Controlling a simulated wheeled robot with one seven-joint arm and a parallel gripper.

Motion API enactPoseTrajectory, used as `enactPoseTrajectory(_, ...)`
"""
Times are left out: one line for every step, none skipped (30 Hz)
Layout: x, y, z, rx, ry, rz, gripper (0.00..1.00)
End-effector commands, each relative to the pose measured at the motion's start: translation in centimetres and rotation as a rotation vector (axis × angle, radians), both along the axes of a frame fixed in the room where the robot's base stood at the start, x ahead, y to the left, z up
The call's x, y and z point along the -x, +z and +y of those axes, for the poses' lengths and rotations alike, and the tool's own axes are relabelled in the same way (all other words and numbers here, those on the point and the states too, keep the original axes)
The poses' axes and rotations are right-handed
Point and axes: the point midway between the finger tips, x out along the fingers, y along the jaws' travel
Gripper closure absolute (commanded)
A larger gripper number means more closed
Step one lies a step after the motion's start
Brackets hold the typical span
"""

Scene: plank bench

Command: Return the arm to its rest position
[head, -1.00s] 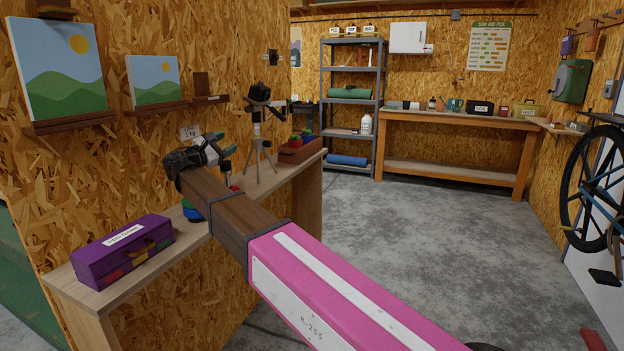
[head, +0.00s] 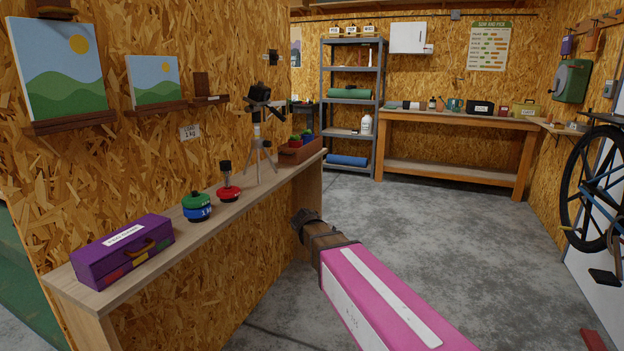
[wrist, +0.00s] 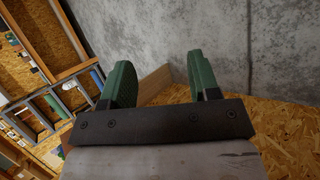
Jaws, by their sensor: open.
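My arm (head: 375,290) is pink with a brown wooden end section. In the head view it reaches up from the bottom right, its end beside the front of the bench (head: 240,205), apart from the things on it. My gripper's fingers are hidden in the head view. In the wrist view my gripper (wrist: 160,85) shows two green fingers spread wide apart with nothing between them. That view is tilted and shows concrete floor, chipboard wall and shelving.
On the bench stand a purple case (head: 124,252), a green-and-blue weight stack (head: 197,207), a red-based item (head: 228,192), a tripod (head: 259,150) and a wooden planter box (head: 300,152). Open concrete floor (head: 440,215) lies to the right. A bicycle (head: 592,190) hangs at the far right.

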Motion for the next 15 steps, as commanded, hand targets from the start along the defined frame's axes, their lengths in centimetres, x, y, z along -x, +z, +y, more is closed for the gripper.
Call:
enactPoseTrajectory(1.9,-1.9,-2.3,-0.071,-0.067,0.014,0.44)
enactPoseTrajectory(2.7,-2.9,-3.2,-0.112,-0.106,0.021,0.44)
enactPoseTrajectory(3.8,-4.2,-4.3,-0.171,-0.16,0.029,0.44)
enactPoseTrajectory(4.6,-5.2,-5.2,-0.213,-0.202,0.034,0.44)
enactPoseTrajectory(5.5,-6.1,-5.9,-0.255,-0.246,0.04,0.44)
enactPoseTrajectory(6.7,-7.2,-6.9,-0.311,-0.305,0.046,0.44)
enactPoseTrajectory(7.6,-8.0,-7.6,-0.353,-0.35,0.051,0.44)
enactPoseTrajectory(8.5,-8.8,-8.2,-0.395,-0.396,0.056,0.44)
enactPoseTrajectory(9.7,-9.7,-9.0,-0.448,-0.457,0.061,0.44)
enactPoseTrajectory(10.6,-10.3,-9.5,-0.487,-0.503,0.065,0.44)
enactPoseTrajectory(11.4,-10.9,-9.9,-0.524,-0.548,0.067,0.44)
enactPoseTrajectory(12.4,-11.5,-10.4,-0.569,-0.603,0.071,0.44)
enactPoseTrajectory(13.1,-12.0,-10.7,-0.6,-0.642,0.074,0.44)
enactPoseTrajectory(13.7,-12.4,-11.0,-0.629,-0.68,0.076,0.44)
enactPoseTrajectory(14.4,-12.8,-11.3,-0.663,-0.723,0.079,0.44)
